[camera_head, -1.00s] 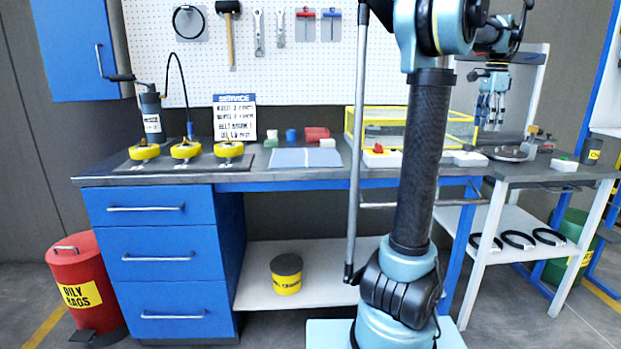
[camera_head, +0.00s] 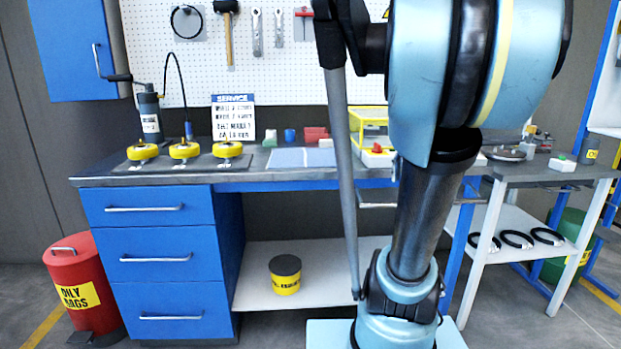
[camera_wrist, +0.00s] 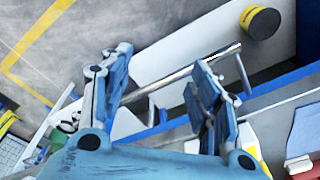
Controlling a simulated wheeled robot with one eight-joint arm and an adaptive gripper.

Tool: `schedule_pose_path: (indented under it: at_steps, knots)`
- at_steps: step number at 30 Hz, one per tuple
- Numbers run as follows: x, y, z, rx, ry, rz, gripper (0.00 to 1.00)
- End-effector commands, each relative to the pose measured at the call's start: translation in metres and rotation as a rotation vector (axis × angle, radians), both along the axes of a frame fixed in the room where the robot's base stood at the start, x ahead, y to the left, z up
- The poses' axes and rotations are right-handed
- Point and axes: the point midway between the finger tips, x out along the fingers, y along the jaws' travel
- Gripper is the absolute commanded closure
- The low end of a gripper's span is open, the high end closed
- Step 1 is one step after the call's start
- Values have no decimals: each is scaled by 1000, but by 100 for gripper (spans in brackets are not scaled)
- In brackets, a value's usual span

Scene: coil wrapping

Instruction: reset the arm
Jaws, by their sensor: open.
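My gripper (camera_wrist: 160,85) shows in the wrist view with its two blue fingers spread apart. Nothing is between the fingers; the floor, the lower shelf and a metal rail show past them. In the head view my gripper is out of sight, and my raised arm fills the right middle of the picture, in front of the bench.
The workbench (camera_head: 300,186) carries three yellow rollers (camera_head: 185,151), a service sign (camera_head: 233,118) and a yellow-framed case (camera_head: 369,125). A black-and-yellow tub (camera_head: 285,275) stands on the lower shelf. A side table (camera_head: 590,172) with black rings below is at right. A red bin (camera_head: 80,285) stands left.

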Motion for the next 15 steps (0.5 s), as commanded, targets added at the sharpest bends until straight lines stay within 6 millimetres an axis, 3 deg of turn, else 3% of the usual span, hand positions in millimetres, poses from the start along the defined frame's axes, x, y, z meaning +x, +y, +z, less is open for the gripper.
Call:
schedule_pose_path:
  at_steps: [6,15]
  knots:
    - [-48,47,-60,-25,-22,254,44]
    - [-107,88,-146,-59,-53,575,44]
